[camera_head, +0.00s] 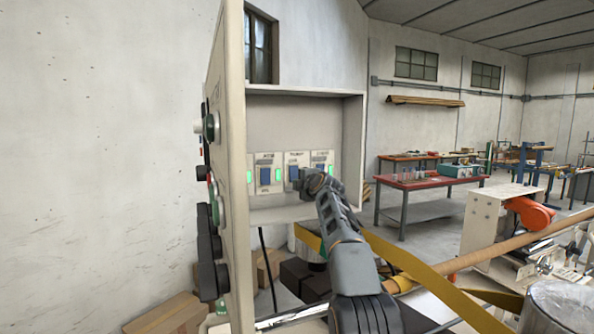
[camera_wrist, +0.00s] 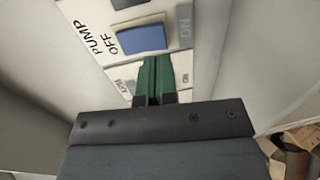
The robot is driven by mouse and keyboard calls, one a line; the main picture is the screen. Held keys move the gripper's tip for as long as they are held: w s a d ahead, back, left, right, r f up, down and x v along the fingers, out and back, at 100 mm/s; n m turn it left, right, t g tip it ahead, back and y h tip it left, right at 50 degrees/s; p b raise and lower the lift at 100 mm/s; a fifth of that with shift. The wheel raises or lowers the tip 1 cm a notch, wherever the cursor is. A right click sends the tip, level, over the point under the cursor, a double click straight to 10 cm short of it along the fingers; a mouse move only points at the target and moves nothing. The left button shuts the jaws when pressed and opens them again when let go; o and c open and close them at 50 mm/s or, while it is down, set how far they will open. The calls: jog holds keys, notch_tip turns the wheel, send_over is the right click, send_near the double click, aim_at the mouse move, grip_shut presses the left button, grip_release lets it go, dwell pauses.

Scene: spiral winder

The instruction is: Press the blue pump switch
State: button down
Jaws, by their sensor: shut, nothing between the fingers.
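The blue pump switch (camera_wrist: 140,39) shows in the wrist view on a pale plate marked PUMP, OFF and ON, with OFF on its left and ON on its right. My gripper (camera_wrist: 155,60) is shut and empty. Its green fingertips end just below the blue switch in that picture; whether they touch it I cannot tell. In the head view my gripper (camera_head: 310,181) reaches into the open box at the row of blue switches and hides part of it. The labels there are too small to read surely.
The pale switch box (camera_head: 354,140) has side walls and a floor close around my gripper. Green lamps (camera_head: 278,175) glow beside the switches. Its open door (camera_head: 236,200) stands at the left. A yellow band (camera_head: 430,279) and a red-topped table (camera_head: 430,181) are to the right.

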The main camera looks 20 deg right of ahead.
aim_at(294, 174)
jog(key=shift+w+f+p, duration=0.2)
jog(key=shift+w+p, duration=1.6)
jog(key=shift+w, duration=0.2)
